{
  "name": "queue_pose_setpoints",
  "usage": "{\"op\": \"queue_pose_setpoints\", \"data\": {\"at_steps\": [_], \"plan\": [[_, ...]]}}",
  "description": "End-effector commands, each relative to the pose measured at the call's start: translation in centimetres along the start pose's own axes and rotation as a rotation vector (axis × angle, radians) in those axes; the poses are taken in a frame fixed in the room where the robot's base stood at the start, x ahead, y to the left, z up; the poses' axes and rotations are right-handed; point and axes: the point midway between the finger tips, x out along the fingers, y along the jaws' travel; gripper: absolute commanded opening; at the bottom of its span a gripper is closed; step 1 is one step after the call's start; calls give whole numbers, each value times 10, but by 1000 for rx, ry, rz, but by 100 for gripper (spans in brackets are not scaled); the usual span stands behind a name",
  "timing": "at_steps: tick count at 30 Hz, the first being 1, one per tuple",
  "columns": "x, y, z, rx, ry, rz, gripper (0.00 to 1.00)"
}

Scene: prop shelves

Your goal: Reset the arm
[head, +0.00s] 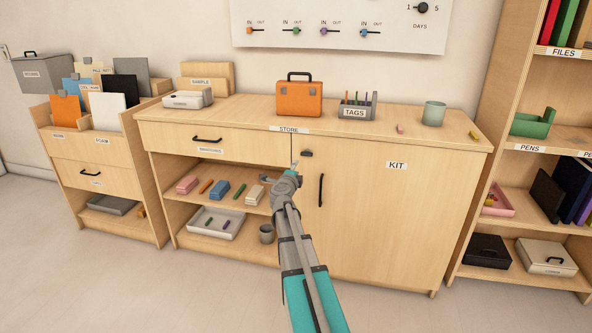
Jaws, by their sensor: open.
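My arm reaches up from the bottom middle of the head view. My gripper (282,172) is at its end, in front of the wooden cabinet, near the left edge of the KIT door (385,220). It looks small and partly turned away; its jaws are open and nothing shows between them. It overlaps the right end of the open shelf in the picture. I cannot tell how far it is from the cabinet front.
The cabinet top holds an orange case (299,101), a TAGS holder (357,112) and a green cup (434,113). Several small items lie on the open shelf (175,203). A bookshelf (484,165) stands right, a file unit (140,180) left. Floor in front is clear.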

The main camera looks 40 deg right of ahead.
Motion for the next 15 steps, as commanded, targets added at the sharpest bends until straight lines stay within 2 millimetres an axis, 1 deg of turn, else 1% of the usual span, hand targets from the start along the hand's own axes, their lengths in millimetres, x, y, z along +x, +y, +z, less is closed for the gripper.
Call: {"op": "queue_pose_setpoints", "data": {"at_steps": [11, 14, 15], "plan": [[0, 0, 1, -3, -5, -1, 51], [-4, -2, 8, -17, -30, -8, 51], [-7, -2, 12, -28, -49, -13, 51]]}}
